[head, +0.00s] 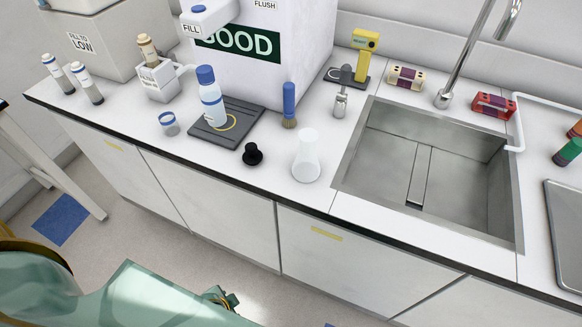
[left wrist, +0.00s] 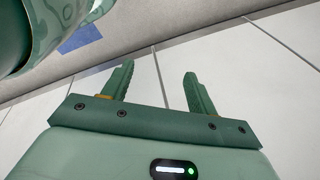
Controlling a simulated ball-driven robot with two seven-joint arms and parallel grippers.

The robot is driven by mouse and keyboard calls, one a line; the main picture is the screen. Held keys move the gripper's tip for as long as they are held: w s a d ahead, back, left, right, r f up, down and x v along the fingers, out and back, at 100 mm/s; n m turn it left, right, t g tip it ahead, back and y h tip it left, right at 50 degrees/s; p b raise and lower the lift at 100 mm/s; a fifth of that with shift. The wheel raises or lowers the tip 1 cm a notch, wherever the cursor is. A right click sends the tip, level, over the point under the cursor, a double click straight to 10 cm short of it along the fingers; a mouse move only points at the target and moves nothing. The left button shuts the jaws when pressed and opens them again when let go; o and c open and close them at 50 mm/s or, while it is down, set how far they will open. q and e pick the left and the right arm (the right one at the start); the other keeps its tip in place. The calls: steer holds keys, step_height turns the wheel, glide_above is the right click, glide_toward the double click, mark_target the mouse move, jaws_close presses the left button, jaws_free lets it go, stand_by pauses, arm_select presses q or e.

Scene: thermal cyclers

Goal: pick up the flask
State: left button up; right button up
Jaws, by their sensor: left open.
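A white conical flask (head: 307,157) stands upright on the white counter, left of the sink and near the counter's front edge. My left gripper (left wrist: 159,73) is open and empty in the left wrist view, with its two green fingers apart and pale panels and floor beyond them. In the head view only a small part of the left gripper (head: 224,298) shows at the bottom, in front of the cabinets and well apart from the flask. The flask is not in the left wrist view. My right gripper is in neither view.
A black knob-like stopper (head: 252,154) and a blue-handled brush (head: 289,105) are left of the flask. A blue-capped bottle (head: 211,96) stands on a dark pad (head: 243,112). The sink (head: 375,138) opens to the right. The counter just around the flask is clear.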

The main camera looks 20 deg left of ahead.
mark_target(300, 153)
arm_select(q)
steer(key=w+a+r+m+t+y+b, duration=0.15)
steer(key=w+r+m+t, duration=0.25)
steer(key=w+r, duration=0.45)
steer(key=w+a+r+m+t+b, duration=0.1)
steer(key=w+a+r+m+t, duration=0.3)
steer(key=r, duration=0.8)
steer(key=w+a+r+m+t+b, duration=0.1)
steer(key=w+a+r+m+t, duration=0.1)
steer(key=w+r+m+t, duration=0.65)
steer(key=w+d+r+m+g+h, duration=0.1)
steer(key=w+d+r+m+h, duration=0.1)
steer(key=d+m+h, duration=0.2)
steer(key=w+d+r+m+g+h+p, duration=0.1)
steer(key=w+d+r+m+g+h, duration=0.1)
steer(key=m, duration=0.8)
steer(key=w+d+r+m+g+h, duration=0.2)
steer(key=w+d+m+h, duration=0.1)
steer(key=d+m+h, duration=0.4)
steer(key=shift+w+g+h+p, duration=0.25)
steer(key=shift+w+h+p, duration=0.1)
steer(key=shift+h, duration=0.1)
steer(key=x, duration=0.6)
steer(key=shift+s+d+f, duration=0.15)
steer(key=shift+s+f, duration=0.05)
steer(key=shift+f, duration=0.1)
steer(key=c, duration=1)
